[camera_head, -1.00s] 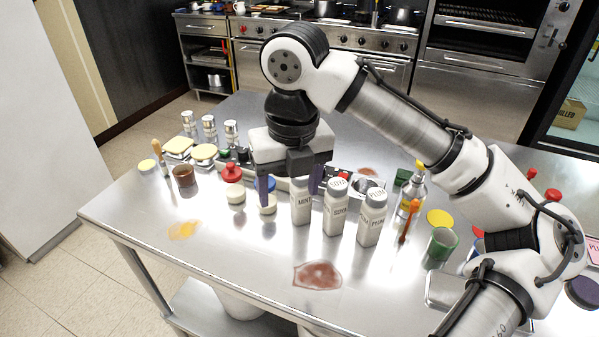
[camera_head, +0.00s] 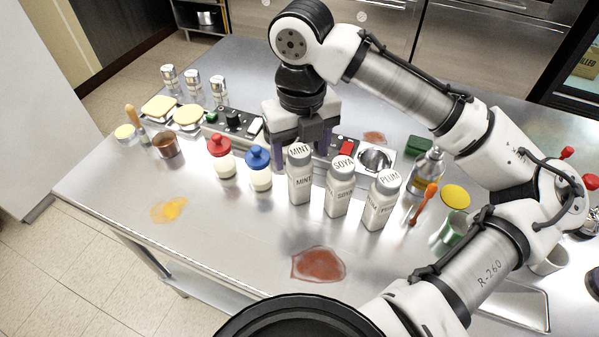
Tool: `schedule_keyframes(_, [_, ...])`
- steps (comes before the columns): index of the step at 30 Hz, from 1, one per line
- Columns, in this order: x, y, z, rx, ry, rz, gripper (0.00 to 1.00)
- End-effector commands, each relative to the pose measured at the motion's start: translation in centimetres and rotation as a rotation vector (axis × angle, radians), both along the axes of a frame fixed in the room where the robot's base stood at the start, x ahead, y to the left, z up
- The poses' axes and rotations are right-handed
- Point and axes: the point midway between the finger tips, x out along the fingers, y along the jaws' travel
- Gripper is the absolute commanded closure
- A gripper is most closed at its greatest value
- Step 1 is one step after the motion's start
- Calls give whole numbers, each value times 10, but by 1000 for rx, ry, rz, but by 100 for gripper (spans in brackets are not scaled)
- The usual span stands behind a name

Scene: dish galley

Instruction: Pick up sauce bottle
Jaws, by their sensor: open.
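Three grey-white labelled bottles stand upright in a row on the steel table: MINT (camera_head: 301,184), SOYA (camera_head: 338,196) and PLUM (camera_head: 378,211). Which one is the sauce bottle of the task, the view does not tell. My gripper (camera_head: 301,150) points down with its two purple fingers apart, one to each side of the MINT bottle's cap in the picture. The cap overlaps the gap between the fingers, and the gripper seems to be behind the bottle. Nothing shows held. I cannot tell the exact depth between fingers and bottle.
Red-capped (camera_head: 222,162) and blue-capped (camera_head: 259,172) jars stand left of MINT. An orange-handled brush (camera_head: 424,201) and a steel-and-glass bottle (camera_head: 428,167) are right of PLUM. A brown spill (camera_head: 318,264) and a yellow spill (camera_head: 169,209) lie on the open front of the table (camera_head: 235,235).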

Motion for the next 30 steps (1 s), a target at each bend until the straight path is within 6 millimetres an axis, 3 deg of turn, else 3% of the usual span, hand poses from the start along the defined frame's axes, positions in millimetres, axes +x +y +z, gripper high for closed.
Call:
schedule_keyframes(8, [2,1,-19,1,1,-1,35])
schedule_keyframes(18, [8,3,-61,1,1,-1,35])
schedule_keyframes(26, [8,3,-66,2,0,-1,35])
schedule_keyframes(30, [8,3,-65,2,0,-1,49])
